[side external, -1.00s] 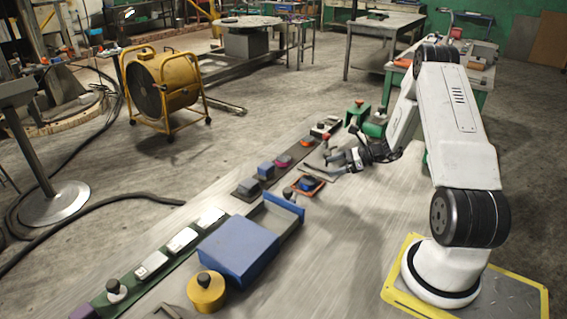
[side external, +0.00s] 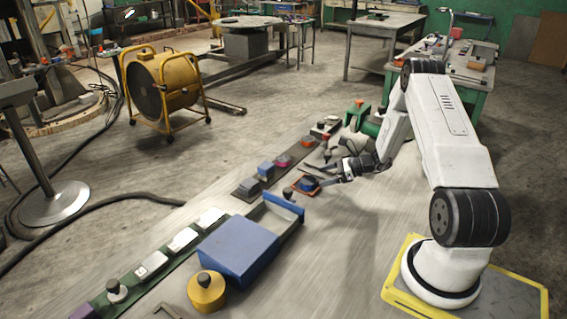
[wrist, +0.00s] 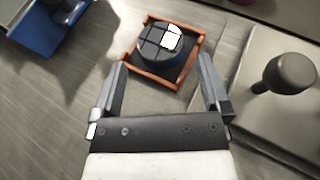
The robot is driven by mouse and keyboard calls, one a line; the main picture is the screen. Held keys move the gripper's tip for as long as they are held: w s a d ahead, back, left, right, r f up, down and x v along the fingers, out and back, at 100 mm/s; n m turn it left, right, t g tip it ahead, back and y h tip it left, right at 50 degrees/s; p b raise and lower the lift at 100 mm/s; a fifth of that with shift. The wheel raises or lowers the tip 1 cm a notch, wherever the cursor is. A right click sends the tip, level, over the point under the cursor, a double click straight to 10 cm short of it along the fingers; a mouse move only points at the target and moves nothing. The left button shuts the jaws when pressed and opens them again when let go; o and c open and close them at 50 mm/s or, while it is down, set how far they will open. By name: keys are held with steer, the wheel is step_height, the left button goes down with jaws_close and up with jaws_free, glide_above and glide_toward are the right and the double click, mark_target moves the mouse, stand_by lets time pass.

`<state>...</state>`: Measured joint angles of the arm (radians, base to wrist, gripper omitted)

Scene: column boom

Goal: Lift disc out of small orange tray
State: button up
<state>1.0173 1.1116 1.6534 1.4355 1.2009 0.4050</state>
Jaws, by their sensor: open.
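A small orange tray (wrist: 148,78) lies on the table, and a dark blue disc (wrist: 163,50) with a dark gridded top and a white patch sits in it. In the side view the tray (side external: 296,189) and disc (side external: 308,183) lie near the table's middle, just beyond the blue box's open end. My gripper (wrist: 162,72) is open and empty. Its two fingers point toward the tray, one on each side of the disc in the wrist view. In the side view my gripper (side external: 327,176) is close to the tray's right; I cannot tell whether it touches.
A blue box (side external: 238,248) with a drawer-like open part stands nearer the camera. A grey plate with a dark knob (wrist: 285,75) lies to the right in the wrist view. A yellow knobbed pot (side external: 206,292) stands at the front. The table right of the blue box is clear.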

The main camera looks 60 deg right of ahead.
mark_target(310, 180)
steer(key=shift+x, duration=2.55)
steer(key=shift+f, duration=0.1)
jaws_close()
